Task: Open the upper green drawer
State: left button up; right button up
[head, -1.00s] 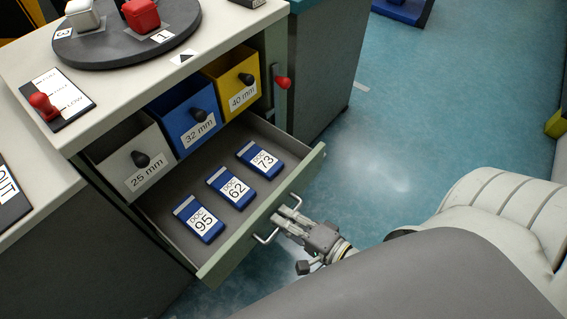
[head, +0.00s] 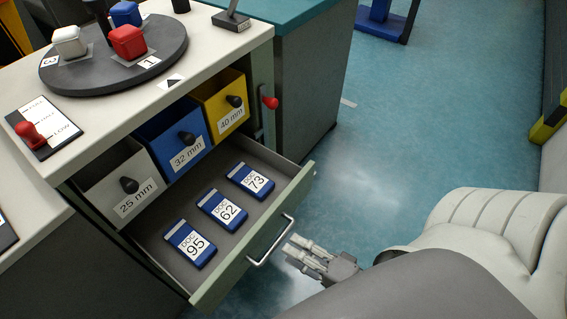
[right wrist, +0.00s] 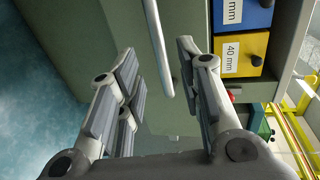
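The upper green drawer (head: 207,285) is pulled out from the cabinet. My left gripper is not in view.
Above the drawer sit bins labelled 25 mm (head: 118,190), 32 mm (head: 175,142) and 40 mm (head: 222,103). A round dark turntable (head: 105,75) with coloured blocks stands on the cabinet top. A red knob (head: 270,103) sticks out at the cabinet's right side. Floor to the right is clear.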

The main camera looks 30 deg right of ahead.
jog(key=v, duration=0.6)
dwell(0.5)
